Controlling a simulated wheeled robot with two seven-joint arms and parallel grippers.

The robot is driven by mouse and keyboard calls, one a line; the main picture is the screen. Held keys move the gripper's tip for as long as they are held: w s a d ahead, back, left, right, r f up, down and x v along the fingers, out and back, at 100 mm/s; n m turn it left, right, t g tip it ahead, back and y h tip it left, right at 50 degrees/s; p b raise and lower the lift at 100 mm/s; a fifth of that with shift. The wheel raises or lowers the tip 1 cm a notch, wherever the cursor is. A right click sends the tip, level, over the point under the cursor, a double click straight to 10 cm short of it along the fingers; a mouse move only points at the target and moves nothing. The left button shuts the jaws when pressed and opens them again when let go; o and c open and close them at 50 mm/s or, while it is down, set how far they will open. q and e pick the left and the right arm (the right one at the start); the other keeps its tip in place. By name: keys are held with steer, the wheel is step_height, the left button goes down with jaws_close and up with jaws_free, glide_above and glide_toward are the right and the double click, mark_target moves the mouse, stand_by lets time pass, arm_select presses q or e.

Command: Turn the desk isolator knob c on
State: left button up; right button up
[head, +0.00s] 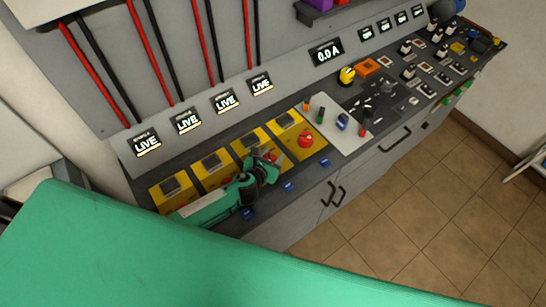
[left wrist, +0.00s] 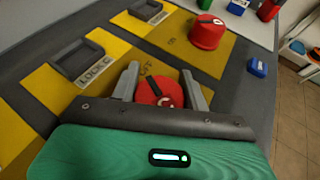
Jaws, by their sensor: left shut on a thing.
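Desk isolator knob c is a red knob (left wrist: 158,88) with a black pointer bar, on the yellow plate marked LOCK C (left wrist: 50,92). My left gripper (left wrist: 163,86) is shut on this knob, one finger on each side. In the left wrist view the bar slants from upper left to lower right; lettering beside it is hard to read. In the head view my left gripper (head: 264,166) is over the third yellow plate from the left and hides most of the knob. My right gripper is not in view.
Another red knob (head: 305,140) stands close to the right; it also shows in the left wrist view (left wrist: 207,32). Small blue pieces (head: 288,187) lie along the desk's front edge. Several displays (head: 226,101) read LIVE.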

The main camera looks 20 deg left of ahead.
arm_select(q)
steer(key=n+y, duration=0.2)
steer(key=y, duration=0.1)
steer(key=n+y, duration=0.1)
steer(key=n, duration=0.1)
steer(key=shift+a, duration=0.25)
steer(key=n+y, duration=0.1)
steer(key=n+g+y, duration=0.1)
steer(key=y, duration=0.1)
steer(key=n+y, duration=0.1)
steer(key=shift+s+a+n, duration=0.1)
steer(key=shift+a+n, duration=0.2)
steer(key=n+g+y, duration=0.2)
steer(key=y, duration=0.1)
steer(key=n+g+y+b, duration=0.1)
steer(key=n, duration=0.1)
steer(key=shift+s+a+g+y, duration=0.2)
steer(key=shift+a+g+y, duration=0.1)
steer(key=shift+s+a+n+g+y, duration=0.1)
steer(key=shift+n+g+y, duration=0.4)
steer(key=shift+n+g, duration=0.25)
steer(key=shift+s+a+n+g+y, duration=0.1)
steer(key=shift+n+g+y, duration=0.45)
steer(key=shift+n, duration=0.3)
steer(key=shift+b, duration=0.3)
steer(key=o, duration=1)
steer(key=shift+g, duration=0.3)
